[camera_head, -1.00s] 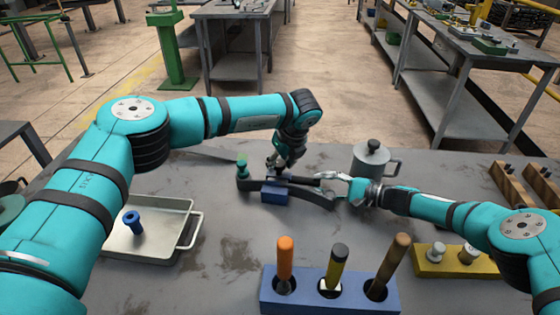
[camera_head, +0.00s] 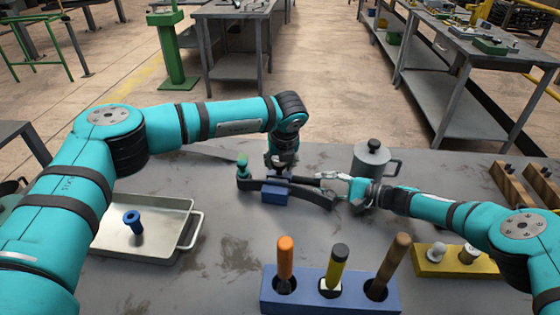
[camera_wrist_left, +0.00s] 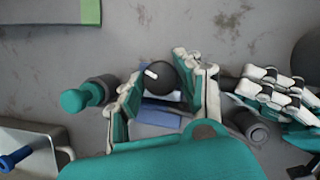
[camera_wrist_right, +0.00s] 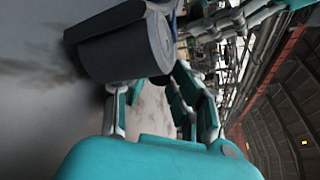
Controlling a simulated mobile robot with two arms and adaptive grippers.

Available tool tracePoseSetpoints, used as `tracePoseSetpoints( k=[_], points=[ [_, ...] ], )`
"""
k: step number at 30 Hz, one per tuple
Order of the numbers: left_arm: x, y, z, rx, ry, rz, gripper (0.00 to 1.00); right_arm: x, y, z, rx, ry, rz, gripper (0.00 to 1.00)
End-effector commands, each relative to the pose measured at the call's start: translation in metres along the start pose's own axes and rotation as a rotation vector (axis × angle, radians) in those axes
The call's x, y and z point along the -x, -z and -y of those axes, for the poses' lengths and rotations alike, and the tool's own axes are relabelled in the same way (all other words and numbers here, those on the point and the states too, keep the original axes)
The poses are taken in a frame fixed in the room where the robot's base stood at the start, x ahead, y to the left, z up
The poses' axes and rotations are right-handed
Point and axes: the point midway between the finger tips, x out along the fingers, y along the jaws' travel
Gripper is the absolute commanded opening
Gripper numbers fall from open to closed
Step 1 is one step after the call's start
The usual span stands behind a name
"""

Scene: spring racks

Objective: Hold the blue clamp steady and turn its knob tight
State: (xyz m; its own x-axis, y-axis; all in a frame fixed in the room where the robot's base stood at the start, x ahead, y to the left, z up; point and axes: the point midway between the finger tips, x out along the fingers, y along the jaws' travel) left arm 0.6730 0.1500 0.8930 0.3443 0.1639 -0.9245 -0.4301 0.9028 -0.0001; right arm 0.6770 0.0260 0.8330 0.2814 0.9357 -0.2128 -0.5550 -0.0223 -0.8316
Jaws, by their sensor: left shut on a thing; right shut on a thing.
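The blue clamp (camera_head: 274,195) sits on the middle of a dark curved leaf spring (camera_head: 312,195) on the table. Its dark round knob (camera_wrist_left: 161,83) with a white mark shows in the left wrist view. My left gripper (camera_head: 278,174) points down over the clamp, its fingers shut on the knob from both sides. My right gripper (camera_head: 332,180) comes from the right and is shut on a dark handle (camera_head: 304,182) running to the clamp. The right wrist view shows the spring's grey eye (camera_wrist_right: 125,50) close by; the grip itself is hidden there.
A teal bushing (camera_head: 242,160) stands at the spring's left end. A tray (camera_head: 112,244) with a blue bushing (camera_head: 133,220) is left. A lidded grey pot (camera_head: 372,158) stands behind my right gripper. A blue tool holder (camera_head: 312,302) is in front.

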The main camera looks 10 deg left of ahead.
Motion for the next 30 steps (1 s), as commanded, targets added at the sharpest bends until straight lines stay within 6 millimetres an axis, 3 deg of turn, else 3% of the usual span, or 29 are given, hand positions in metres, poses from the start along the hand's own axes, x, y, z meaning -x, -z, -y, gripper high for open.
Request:
tracePoseSetpoints(
  k=[30],
  points=[
    [-0.0009,-0.0023,-0.0037,-0.886,0.369,0.000,0.03,-0.0003,-0.0006,0.0001,0.000,0.000,0.002,0.00]
  ],
)
